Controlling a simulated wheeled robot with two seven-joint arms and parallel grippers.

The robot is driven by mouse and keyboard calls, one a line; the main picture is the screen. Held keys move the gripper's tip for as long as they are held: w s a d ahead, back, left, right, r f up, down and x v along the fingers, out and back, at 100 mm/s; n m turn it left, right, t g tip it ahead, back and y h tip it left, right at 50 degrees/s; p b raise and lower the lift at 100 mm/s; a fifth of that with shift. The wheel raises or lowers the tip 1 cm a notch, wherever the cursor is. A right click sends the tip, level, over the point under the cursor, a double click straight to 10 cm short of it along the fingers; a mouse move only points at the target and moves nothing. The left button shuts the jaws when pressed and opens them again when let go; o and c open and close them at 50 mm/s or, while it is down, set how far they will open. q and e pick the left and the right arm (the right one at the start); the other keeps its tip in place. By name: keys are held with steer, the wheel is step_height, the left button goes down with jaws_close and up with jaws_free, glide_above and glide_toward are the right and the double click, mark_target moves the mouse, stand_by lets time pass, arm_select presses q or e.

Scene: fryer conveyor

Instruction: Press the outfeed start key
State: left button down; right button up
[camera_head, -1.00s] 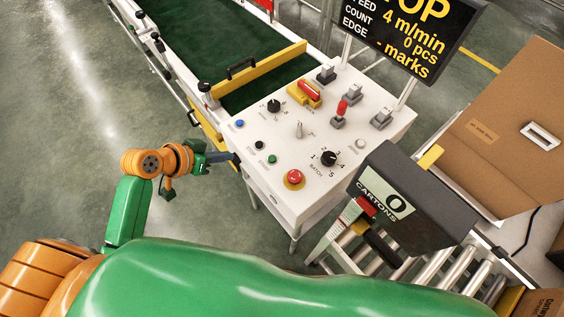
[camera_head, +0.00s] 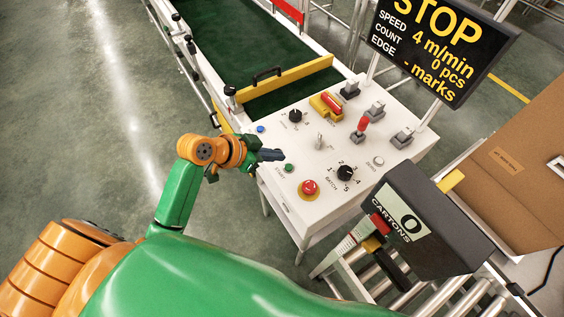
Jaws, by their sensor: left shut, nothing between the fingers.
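The white control panel (camera_head: 300,205) carries a small green button (camera_head: 289,168) at its left side, with a label beside it that reads START. My left gripper (camera_head: 281,155) is shut and empty. Its dark fingertips are over the panel's left edge, just above the green button in the picture. I cannot tell whether they touch the panel. The gripper covers the spot between the green button and the blue button (camera_head: 260,129), so the black button there is hidden. My right gripper is not in view.
A red emergency stop (camera_head: 309,188), a black batch dial (camera_head: 345,173) and a toggle lever (camera_head: 319,141) stand close by on the panel. The display (camera_head: 440,45) reads STOP. The green conveyor belt (camera_head: 225,40) lies behind; a carton counter (camera_head: 420,220) stands at right.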

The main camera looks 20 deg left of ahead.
mark_target(291, 165)
arm_select(q)
steer(key=f, duration=0.1)
steer(key=w+d+f, duration=0.1)
steer(key=f, duration=0.2)
steer(key=shift+w+d+f, duration=0.15)
steer(key=shift+w+d, duration=0.05)
steer(key=shift+w, duration=0.05)
steer(key=shift+a+f, duration=0.1)
steer(key=shift+f, duration=0.65)
